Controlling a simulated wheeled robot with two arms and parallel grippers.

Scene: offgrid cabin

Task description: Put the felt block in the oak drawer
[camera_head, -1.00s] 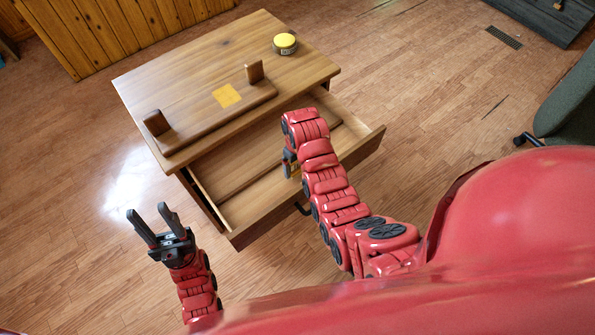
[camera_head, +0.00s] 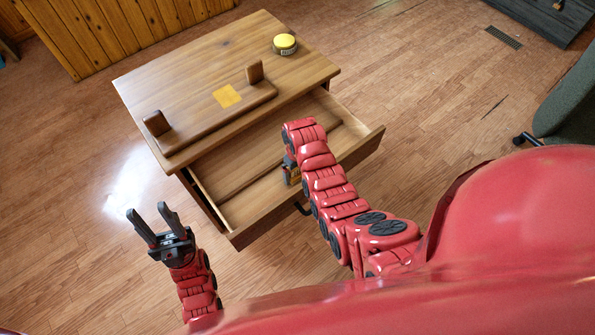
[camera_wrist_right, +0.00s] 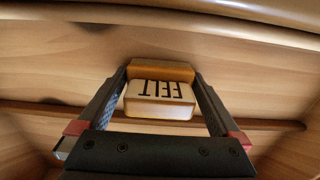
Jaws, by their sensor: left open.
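The felt block (camera_wrist_right: 160,100), a tan block with "FELT" in black on a pale label, sits between the fingers of my right gripper (camera_wrist_right: 160,76) in the right wrist view. The fingers touch its sides. In the head view my right gripper (camera_head: 290,163) is mostly hidden behind my red arm, with a bit of the block below it. The oak drawer (camera_head: 358,154) is pulled open, and the block is over or within its opening; I cannot tell whether it touches the bottom. My left gripper (camera_head: 158,228) is open and empty, left of the drawer.
The drawer's wooden cabinet (camera_head: 200,65) carries a wooden stand (camera_head: 215,117) with two upright pegs and a yellow-topped round tin (camera_head: 285,44). A dark green chair (camera_head: 565,105) stands at the right. The floor around is mostly clear.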

